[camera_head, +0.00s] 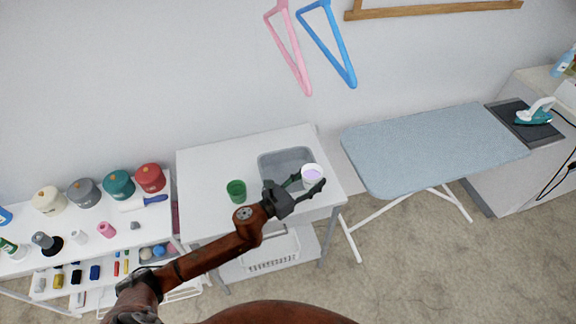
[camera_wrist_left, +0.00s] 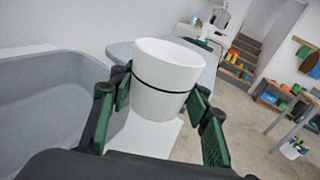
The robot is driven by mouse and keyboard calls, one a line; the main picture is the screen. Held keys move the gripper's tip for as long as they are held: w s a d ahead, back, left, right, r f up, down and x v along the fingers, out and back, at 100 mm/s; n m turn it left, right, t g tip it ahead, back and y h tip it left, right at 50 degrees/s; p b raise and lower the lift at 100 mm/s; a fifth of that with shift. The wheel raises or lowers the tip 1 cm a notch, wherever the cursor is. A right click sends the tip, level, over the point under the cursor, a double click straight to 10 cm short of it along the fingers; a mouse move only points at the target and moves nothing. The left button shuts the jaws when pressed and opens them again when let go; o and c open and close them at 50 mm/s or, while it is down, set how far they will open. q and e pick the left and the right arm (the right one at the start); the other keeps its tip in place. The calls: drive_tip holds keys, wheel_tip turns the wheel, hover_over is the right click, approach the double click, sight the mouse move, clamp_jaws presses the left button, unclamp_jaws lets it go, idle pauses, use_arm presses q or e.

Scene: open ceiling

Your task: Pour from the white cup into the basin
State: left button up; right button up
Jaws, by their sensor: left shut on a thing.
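The white cup (camera_head: 312,175) is held between the fingers of my left gripper (camera_head: 304,185), which is shut on it. In the head view a pale lilac content shows inside the cup. In the left wrist view the cup (camera_wrist_left: 165,78) looks close to upright, with a dark line around it, between the green finger pads (camera_wrist_left: 160,110). The grey basin (camera_head: 270,162) is set in the white table, and the cup is at its right side. The basin (camera_wrist_left: 50,95) fills the left of the wrist view. My right gripper is not in view.
A green cup (camera_head: 236,191) stands on the white table (camera_head: 205,165), left of the basin. A blue ironing board (camera_head: 430,145) stands to the right. A shelf (camera_head: 115,235) with several lidded pots is at the left. A white basket (camera_head: 270,252) sits below the table.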

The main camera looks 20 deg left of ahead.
sight(303, 173)
use_arm(q)
drive_tip(key=shift+w+a+r+n, duration=0.3)
drive_tip(key=shift+a+n, duration=0.1)
drive_tip(key=shift+n, duration=0.35)
drive_tip(key=shift+w+a+r+n, duration=0.2)
drive_tip(key=shift+a+r+n, duration=0.15)
drive_tip(key=shift+n, duration=0.35)
drive_tip(key=shift+w+a+r+n, duration=0.25)
drive_tip(key=shift+a+n, duration=0.2)
drive_tip(key=shift+n, duration=0.3)
drive_tip(key=shift+w+a+f+n, duration=0.2)
drive_tip(key=shift+a+n, duration=0.1)
drive_tip(key=shift+n, duration=0.2)
drive_tip(key=shift+w+a+f+n, duration=0.1)
drive_tip(key=shift+w+a+n, duration=0.15)
drive_tip(key=shift+n, duration=0.25)
drive_tip(key=shift+a+r+n+h, duration=0.15)
drive_tip(key=shift+r+n, duration=0.25)
drive_tip(key=shift+n, duration=0.45)
drive_tip(key=shift+a+r+n+h, duration=0.1)
drive_tip(key=shift+r+n+h, duration=0.25)
drive_tip(key=shift+n, duration=0.5)
drive_tip(key=shift+w+f+n, duration=0.1)
drive_tip(key=shift+f+n, duration=0.2)
drive_tip(key=shift+n, duration=0.6)
drive_tip(key=shift+a+r+n, duration=0.1)
drive_tip(key=shift+r+n, duration=0.3)
drive_tip(key=shift+n, duration=0.4)
idle(0.8)
